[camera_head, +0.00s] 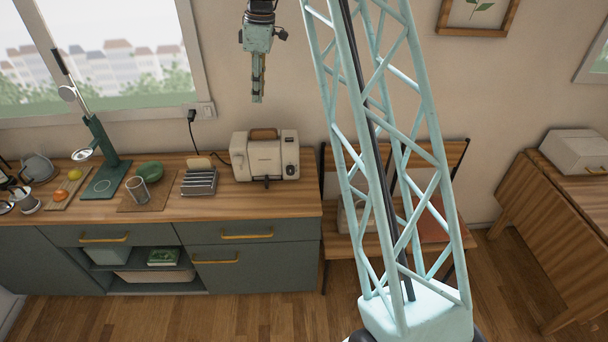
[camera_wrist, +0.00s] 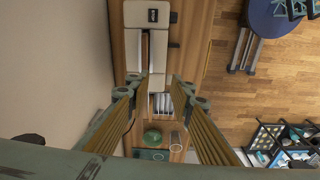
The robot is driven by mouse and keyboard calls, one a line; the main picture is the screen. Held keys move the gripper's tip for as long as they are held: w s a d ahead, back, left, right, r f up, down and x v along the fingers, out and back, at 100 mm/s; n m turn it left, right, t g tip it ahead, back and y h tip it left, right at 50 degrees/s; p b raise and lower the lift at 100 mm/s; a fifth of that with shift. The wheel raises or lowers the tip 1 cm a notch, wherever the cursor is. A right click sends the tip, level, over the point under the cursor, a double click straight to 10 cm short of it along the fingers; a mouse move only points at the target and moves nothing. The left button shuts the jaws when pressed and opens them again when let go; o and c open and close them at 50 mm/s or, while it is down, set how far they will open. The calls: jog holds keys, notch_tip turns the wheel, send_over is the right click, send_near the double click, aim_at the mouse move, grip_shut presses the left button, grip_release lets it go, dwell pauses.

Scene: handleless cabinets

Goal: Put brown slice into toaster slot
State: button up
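A cream toaster (camera_head: 265,155) stands on the wooden counter against the wall. It also shows in the wrist view (camera_wrist: 158,50), and its slot is hard to make out in either view. A metal rack (camera_head: 199,183) stands to the left of the toaster and also shows in the wrist view (camera_wrist: 162,104). A tan-brown slice (camera_head: 199,162) shows upright at the back of the rack; I cannot tell whether it sits in it. My gripper (camera_head: 257,99) hangs high above the counter, above the toaster. In the wrist view its fingers (camera_wrist: 157,84) are apart with nothing between them.
A green bowl (camera_head: 149,169) and a glass (camera_head: 137,189) stand on a board left of the rack. A framed picture (camera_head: 478,14) hangs on the wall.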

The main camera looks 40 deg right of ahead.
jog(key=s+a+r+m, duration=0.2)
jog(key=s+a+r, duration=0.3)
jog(key=s+r, duration=0.3)
jog(key=s+a+r+m+t, duration=0.1)
jog(key=s+a+r, duration=0.5)
jog(key=s, duration=0.4)
jog(key=s+a+r+m, duration=0.2)
jog(key=s+a+r, duration=0.3)
jog(key=s+r, duration=0.3)
jog(key=s+a+f+m, duration=0.1)
jog(key=s+a+m, duration=0.1)
jog(key=s, duration=0.9)
jog(key=s+a+f+m+t, duration=0.1)
jog(key=s+a, duration=0.2)
jog(key=s, duration=0.9)
jog(key=s+a+f+m+h, duration=0.1)
jog(key=s+a+m, duration=0.1)
jog(key=s, duration=1)
jog(key=shift+a+f+m+t, duration=0.3)
jog(key=shift+a+t, duration=0.1)
jog(key=shift+a, duration=0.1)
jog(key=shift+w, duration=0.2)
notch_tip(320, 180, down, 10)
jog(key=b, duration=1)
jog(key=shift+f+b, duration=0.15)
jog(key=shift+b, duration=0.2)
